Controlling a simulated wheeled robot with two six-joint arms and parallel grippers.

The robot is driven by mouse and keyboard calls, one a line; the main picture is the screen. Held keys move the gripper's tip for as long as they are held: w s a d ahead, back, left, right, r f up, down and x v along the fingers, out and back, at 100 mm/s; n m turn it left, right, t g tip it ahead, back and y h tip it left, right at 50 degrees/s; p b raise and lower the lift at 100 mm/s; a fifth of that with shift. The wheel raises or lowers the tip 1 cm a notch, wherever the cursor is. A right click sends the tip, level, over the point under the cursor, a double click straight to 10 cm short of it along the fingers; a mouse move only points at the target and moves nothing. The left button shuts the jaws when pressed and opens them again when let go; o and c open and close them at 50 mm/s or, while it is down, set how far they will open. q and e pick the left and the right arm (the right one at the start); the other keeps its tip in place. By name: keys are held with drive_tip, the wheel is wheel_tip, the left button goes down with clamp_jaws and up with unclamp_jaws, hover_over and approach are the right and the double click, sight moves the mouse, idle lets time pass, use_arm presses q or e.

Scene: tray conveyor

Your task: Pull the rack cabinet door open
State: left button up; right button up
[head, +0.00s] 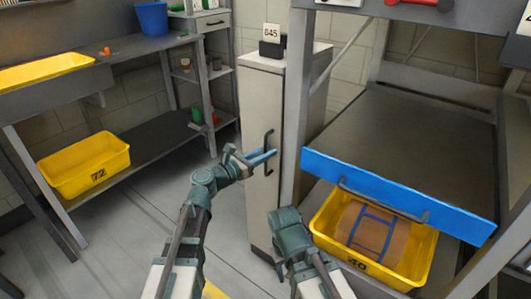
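A tall narrow pale cabinet (253,100) stands in the middle of the head view. Its front door (258,205) looks closed and carries a dark upright bar handle (268,137). My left gripper (264,157) is at the handle's middle height, with its blue fingers at the bar and partly overlapping it. A small gap shows between the fingers, but I cannot tell whether they grip the bar. My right arm's teal wrist (290,235) is low in front of the cabinet, left of the yellow bin, and its fingers are not clear.
Right of the cabinet is a rack with a blue-fronted shelf (400,195) with a bar handle. Below is a yellow bin (323,228) holding a brown box. A bench with another yellow bin (82,165) stands left. Floor between is clear.

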use_arm(q)
clamp_jaws()
idle(1.4)
